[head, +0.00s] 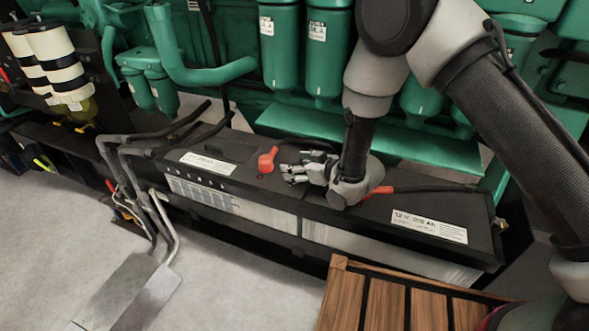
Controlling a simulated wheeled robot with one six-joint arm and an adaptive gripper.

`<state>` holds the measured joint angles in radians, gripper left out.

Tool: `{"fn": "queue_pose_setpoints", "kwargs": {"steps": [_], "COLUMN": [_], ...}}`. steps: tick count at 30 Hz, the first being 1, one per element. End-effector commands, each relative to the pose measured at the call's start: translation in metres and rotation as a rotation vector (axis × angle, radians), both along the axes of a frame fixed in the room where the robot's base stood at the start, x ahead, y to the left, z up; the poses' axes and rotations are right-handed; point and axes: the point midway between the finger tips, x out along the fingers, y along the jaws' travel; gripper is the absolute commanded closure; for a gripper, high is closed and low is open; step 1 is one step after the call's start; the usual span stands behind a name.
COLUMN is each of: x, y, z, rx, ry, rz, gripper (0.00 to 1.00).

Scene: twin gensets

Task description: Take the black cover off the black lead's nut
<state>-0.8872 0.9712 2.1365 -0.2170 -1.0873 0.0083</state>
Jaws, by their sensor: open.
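My gripper (290,173) is low over the black battery tops, with its fingers pointing left. It is open, and I see nothing between its fingers. A red cover (267,161) sits on the left battery (228,150), just left of the fingertips and apart from them as far as I can tell.
The right battery (468,208) has a white label, and a red piece (380,190) with a dark cable lies by my wrist. Green engine parts (300,122) stand close behind. A wooden slatted surface (385,300) is in front.

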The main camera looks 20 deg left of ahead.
Motion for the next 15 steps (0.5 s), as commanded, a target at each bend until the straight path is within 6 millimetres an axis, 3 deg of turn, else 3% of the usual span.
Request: {"fn": "queue_pose_setpoints", "kwargs": {"steps": [7,13,15], "x": [0.0011,0.0011,0.0012], "y": [0.0019,0.0018,0.0017], "z": [-0.0012,-0.0010,-0.0009], "rx": [0.000,0.000,0.000], "ry": [0.000,0.000,0.000], "rz": [0.000,-0.001,-0.001], "gripper": [0.35,0.71,0.76]}}
